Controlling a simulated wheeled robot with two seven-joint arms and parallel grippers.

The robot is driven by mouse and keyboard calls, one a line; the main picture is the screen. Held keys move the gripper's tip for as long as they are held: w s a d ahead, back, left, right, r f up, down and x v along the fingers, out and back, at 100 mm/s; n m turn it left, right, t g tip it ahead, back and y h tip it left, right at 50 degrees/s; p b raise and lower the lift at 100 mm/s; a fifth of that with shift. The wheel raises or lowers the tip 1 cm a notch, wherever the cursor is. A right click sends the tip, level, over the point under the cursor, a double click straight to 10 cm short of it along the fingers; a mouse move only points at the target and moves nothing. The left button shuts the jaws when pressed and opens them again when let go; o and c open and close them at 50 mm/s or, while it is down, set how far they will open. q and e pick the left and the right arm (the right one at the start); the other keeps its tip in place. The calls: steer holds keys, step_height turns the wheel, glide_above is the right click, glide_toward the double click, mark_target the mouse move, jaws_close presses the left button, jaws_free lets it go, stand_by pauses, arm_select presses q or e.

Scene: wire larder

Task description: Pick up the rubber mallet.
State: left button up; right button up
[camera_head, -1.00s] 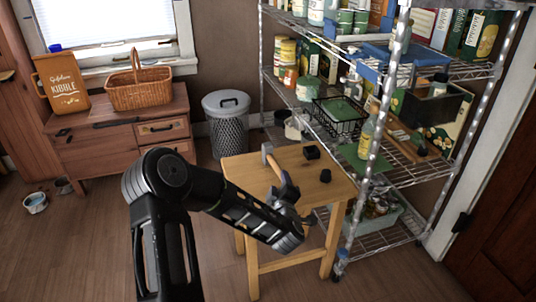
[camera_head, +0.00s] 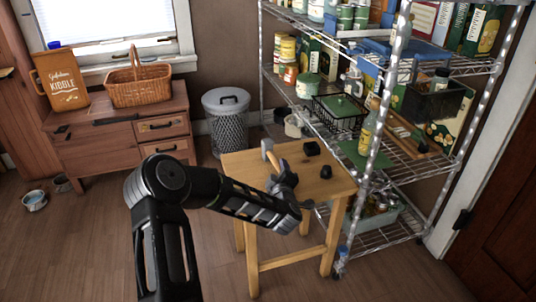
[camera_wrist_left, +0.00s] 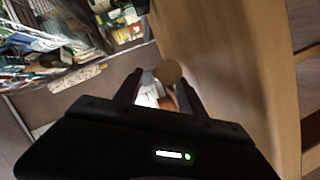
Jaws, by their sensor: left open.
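The rubber mallet (camera_head: 267,148) is on the small wooden table, near its back left. My right gripper is not in view.
The wooden table (camera_head: 335,188) also carries a black block (camera_head: 311,148) and a small black piece (camera_head: 326,171), right of the gripper. A loaded wire shelf (camera_head: 375,150) stands close on the right. A mesh bin (camera_head: 227,125) and a drawer chest (camera_head: 90,150) stand behind.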

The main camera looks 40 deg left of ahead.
mark_target(277, 164)
arm_select(q)
steer(key=shift+x, duration=1.25)
steer(key=shift+c, duration=0.4)
jaws_close()
steer(key=shift+r, duration=0.1)
